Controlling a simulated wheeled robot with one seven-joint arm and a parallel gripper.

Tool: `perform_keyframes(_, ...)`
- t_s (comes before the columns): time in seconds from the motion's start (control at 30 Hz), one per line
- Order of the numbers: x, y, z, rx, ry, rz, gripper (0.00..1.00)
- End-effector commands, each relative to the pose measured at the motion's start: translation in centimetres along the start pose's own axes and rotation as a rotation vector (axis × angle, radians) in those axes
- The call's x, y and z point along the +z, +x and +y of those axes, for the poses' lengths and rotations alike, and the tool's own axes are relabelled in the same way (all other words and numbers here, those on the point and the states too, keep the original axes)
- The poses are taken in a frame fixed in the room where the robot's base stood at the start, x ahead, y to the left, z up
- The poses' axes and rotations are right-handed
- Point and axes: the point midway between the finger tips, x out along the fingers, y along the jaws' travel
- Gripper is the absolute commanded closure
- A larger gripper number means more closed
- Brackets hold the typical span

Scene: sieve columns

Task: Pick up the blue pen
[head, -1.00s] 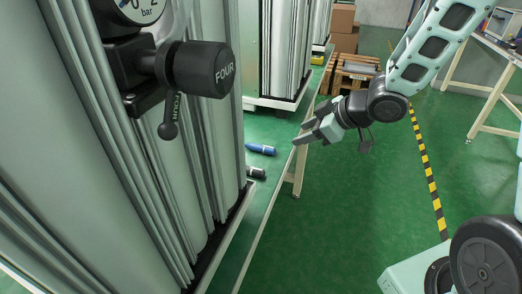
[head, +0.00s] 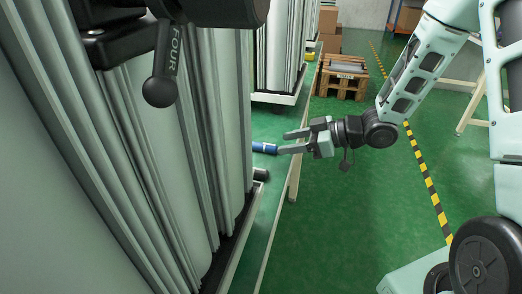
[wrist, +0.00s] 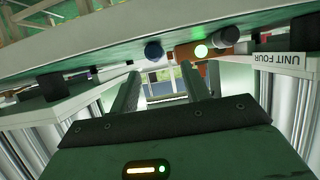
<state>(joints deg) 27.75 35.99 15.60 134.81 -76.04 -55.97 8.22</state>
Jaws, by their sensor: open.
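The blue pen (head: 264,147), thick with a pale band, lies on a green surface beside the columns in the head view. Its round blue end (wrist: 153,50) shows in the wrist view, beyond my fingers and roughly between their lines. My gripper (head: 283,143) is open, its fingers pointing left. The tips are at or just right of the pen's right end in the head view. In the wrist view both fingers of my gripper (wrist: 164,80) are apart with nothing between them. I cannot tell how large the gap to the pen is.
A dark cylinder (head: 260,174) lies near the pen. An orange block with a green light (wrist: 192,51) shows beside the pen in the wrist view. Tall pale columns (head: 150,130) fill the left, with a black lever (head: 160,88) in front. A pale rail (head: 294,180) runs below my gripper.

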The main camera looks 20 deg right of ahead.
Motion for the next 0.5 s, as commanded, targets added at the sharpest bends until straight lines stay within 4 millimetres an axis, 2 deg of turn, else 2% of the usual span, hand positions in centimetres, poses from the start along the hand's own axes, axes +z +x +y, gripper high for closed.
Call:
perform_keyframes(0.1,0.1,1.4,0.0,-0.001,0.000,-0.001,0.53)
perform_keyframes(0.37,0.0,2.9,0.2,-0.001,0.000,0.000,0.53)
perform_keyframes(0.5,-0.2,4.9,0.5,-0.002,-0.001,0.000,0.53)
